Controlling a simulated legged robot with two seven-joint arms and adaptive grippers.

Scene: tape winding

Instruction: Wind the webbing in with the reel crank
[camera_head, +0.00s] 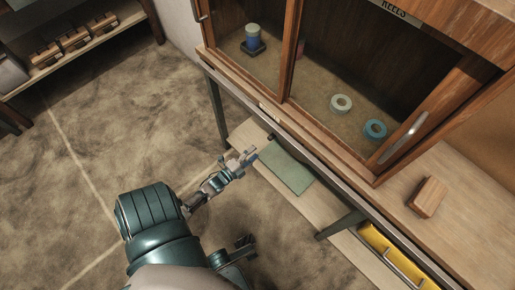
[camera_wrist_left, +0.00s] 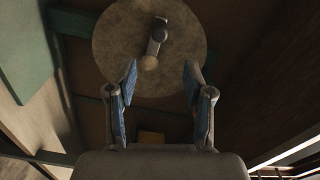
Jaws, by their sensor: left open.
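In the left wrist view a round, flat, tan-grey reel disc (camera_wrist_left: 113,42) is ahead of my left gripper. A short crank (camera_wrist_left: 155,45) with a dark rounded end and a paler end lies across the disc's face. My left gripper (camera_wrist_left: 161,74) is open and empty, its two blue-padded fingers below the crank on either side, apart from it in the picture. In the head view my left gripper (camera_head: 246,158) is low, by the front edge of the bench. The reel and crank are not visible there, and I cannot make out webbing.
A wooden cabinet (camera_head: 291,45) with sliding doors stands on the bench, holding tape rolls (camera_head: 341,103). A wooden block (camera_head: 428,197) lies on the bench top. The floor (camera_head: 110,120) at left is clear.

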